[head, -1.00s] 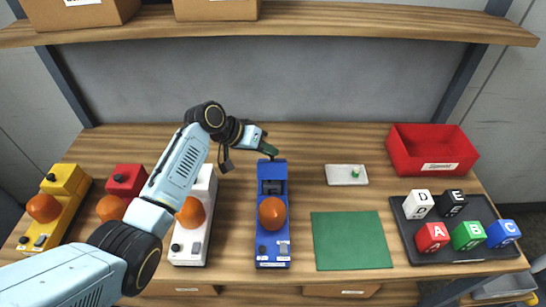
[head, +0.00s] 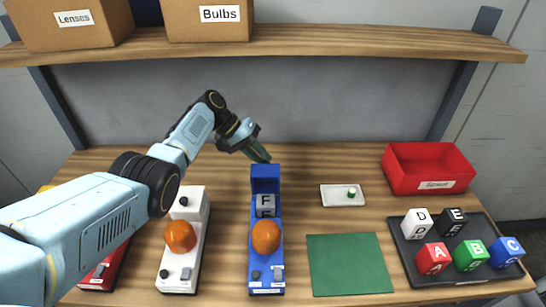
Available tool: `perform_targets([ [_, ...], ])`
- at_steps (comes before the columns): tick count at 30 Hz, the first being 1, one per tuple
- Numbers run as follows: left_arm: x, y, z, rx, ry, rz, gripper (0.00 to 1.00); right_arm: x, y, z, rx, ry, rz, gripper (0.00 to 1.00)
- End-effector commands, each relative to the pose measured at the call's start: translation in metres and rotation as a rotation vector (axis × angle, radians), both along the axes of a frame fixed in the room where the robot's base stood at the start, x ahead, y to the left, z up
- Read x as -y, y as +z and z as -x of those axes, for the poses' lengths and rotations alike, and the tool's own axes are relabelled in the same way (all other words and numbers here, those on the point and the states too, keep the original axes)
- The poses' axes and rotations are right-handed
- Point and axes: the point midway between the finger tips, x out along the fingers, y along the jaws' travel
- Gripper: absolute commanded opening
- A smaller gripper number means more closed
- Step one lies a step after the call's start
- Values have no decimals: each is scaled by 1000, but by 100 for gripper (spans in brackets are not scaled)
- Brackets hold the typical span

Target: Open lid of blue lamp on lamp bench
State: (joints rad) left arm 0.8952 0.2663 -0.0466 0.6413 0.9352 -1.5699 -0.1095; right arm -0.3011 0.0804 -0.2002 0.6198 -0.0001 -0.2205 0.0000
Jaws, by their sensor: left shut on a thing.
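The blue lamp (head: 265,263) stands on the wooden lamp bench (head: 300,225), with its orange dome toward the front. Its lid (head: 265,173) is raised at the back end of the lamp. The compartment below is open and shows a grey block marked F (head: 265,206). My left gripper (head: 261,155) reaches in from the back left, with its green fingers shut at the top edge of the lid. The lid's knob is hidden, so the exact grip does not show. My right gripper is not in view.
A white lamp (head: 186,245) and a red lamp (head: 103,273) stand left, partly under my arm. Right are a green mat (head: 348,265), a small white tray (head: 331,197), a red bin (head: 425,165) and a dark tray (head: 440,272) of lettered cubes. A shelf (head: 320,42) with boxes hangs above.

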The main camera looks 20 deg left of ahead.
Motion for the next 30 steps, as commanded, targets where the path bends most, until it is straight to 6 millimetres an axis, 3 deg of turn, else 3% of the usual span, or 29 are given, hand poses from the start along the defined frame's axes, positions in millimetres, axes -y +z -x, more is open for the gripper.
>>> perform_targets([
  [6, -13, -4, 0, 7, 22, -2, 0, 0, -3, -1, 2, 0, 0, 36],
  [21, -15, -4, 0, 9, 26, -3, 0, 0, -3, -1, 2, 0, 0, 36],
  [22, -15, -4, 0, 9, 26, -3, 23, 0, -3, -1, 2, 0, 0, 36],
  [24, -15, -4, 0, 9, 26, -3, 32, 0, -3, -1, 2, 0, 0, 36],
  [26, -15, -5, 0, 7, 24, -2, 40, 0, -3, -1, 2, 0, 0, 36],
  [30, -15, -5, 1, 6, 23, -2, 41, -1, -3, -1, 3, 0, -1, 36],
])
